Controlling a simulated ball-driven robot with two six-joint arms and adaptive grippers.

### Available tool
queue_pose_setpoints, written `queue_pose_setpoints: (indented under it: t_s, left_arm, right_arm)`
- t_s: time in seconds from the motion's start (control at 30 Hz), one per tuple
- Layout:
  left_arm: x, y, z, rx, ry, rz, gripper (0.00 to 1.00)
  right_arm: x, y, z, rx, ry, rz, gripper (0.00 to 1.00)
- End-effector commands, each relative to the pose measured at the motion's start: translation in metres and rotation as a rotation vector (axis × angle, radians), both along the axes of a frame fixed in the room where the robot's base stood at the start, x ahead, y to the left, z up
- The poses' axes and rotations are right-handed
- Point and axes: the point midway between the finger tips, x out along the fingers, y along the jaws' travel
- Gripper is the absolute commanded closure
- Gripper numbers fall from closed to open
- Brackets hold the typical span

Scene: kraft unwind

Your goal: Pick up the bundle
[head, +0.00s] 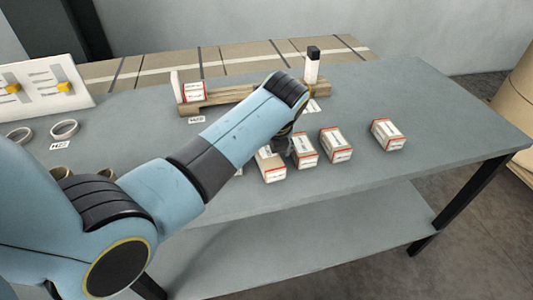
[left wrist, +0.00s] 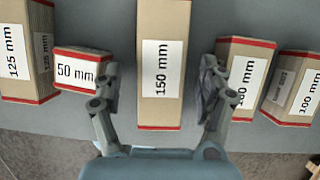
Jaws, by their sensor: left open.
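Several kraft bundles with red edges and white labels stand in a row on the grey table. In the left wrist view the bundle marked 150 mm (left wrist: 160,100) lies between the two fingers of my left gripper (left wrist: 158,74), with a small gap on each side. The gripper is open and holds nothing. In the head view my left gripper (head: 285,142) is low over the row, partly hidden by its own arm, beside a front bundle (head: 270,168). I cannot tell there which bundle is the 150 mm one. My right gripper is not in view.
Close neighbours are the 50 mm bundle (left wrist: 80,72) at left and another bundle (left wrist: 243,75) at right. A wooden rack (head: 218,101) with a white black-capped bottle (head: 312,66) stands behind. Rings (head: 64,128) lie at left. The table's right side is clear.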

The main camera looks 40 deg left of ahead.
Motion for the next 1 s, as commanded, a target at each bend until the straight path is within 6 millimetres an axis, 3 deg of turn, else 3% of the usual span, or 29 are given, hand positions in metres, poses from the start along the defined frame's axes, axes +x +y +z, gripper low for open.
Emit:
queue_pose_setpoints:
  t_s: [0.13, 0.37, 0.87, 1.0]
  left_arm:
    - [0.0040, 0.0037, -0.0145, -0.002, -0.001, 0.000, 0.25]
    - [0.0042, 0.0040, -0.0156, -0.003, -0.002, 0.000, 0.25]
    - [0.0041, 0.0039, -0.0155, -0.002, -0.001, 0.000, 0.89]
    - [0.0044, 0.0040, -0.0151, -0.002, -0.003, 0.000, 0.90]
  right_arm:
    - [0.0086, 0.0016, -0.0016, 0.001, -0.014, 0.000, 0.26]
    - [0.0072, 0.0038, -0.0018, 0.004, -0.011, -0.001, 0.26]
    - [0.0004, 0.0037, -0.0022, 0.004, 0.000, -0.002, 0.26]
    - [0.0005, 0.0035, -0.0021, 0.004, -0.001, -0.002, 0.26]
